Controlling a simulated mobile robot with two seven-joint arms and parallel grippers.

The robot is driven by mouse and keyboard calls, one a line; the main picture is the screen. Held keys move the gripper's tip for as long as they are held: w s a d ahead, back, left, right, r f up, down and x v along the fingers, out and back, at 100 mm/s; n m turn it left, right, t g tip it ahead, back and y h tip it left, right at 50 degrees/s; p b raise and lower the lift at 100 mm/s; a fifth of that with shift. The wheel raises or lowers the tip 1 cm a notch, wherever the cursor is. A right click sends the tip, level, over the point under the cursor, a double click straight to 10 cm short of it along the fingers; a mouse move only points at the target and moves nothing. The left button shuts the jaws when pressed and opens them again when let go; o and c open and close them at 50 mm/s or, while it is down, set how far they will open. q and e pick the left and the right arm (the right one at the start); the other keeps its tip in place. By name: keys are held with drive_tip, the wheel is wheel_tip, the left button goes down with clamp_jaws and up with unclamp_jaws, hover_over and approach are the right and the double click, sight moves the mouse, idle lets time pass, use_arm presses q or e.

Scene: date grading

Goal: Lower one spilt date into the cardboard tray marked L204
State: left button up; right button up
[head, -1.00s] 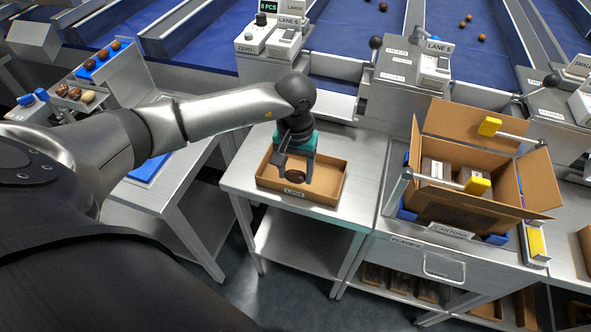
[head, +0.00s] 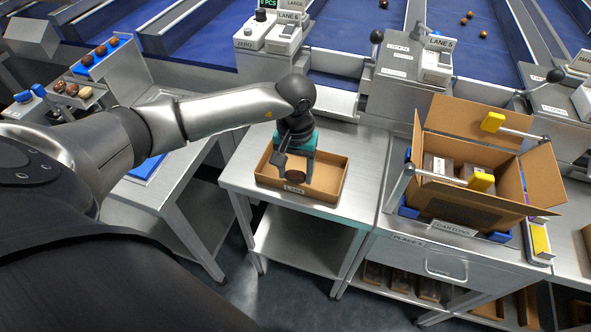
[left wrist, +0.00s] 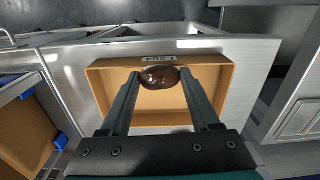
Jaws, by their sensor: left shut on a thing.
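The cardboard tray (head: 333,187) stands on a steel side table in the head view, with a small label on its front wall. My left gripper (head: 296,173) is over the tray, pointing down, shut on a dark brown date. In the left wrist view the date (left wrist: 160,77) sits between the two fingertips, near the labelled wall of the tray (left wrist: 97,88). The rest of the tray floor that shows is bare. I cannot tell exactly how far the date is above the floor. My right gripper is not in view.
A large open carton (head: 460,210) with packs inside stands to the right of the tray. Lane control boxes (head: 410,60) and blue belts line the back. A rack with several dates (head: 75,90) is at the left. The steel table (head: 362,165) around the tray is clear.

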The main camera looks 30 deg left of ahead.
use_arm(q)
drive_tip(key=o, duration=0.9)
drive_tip(key=shift+c, duration=0.2)
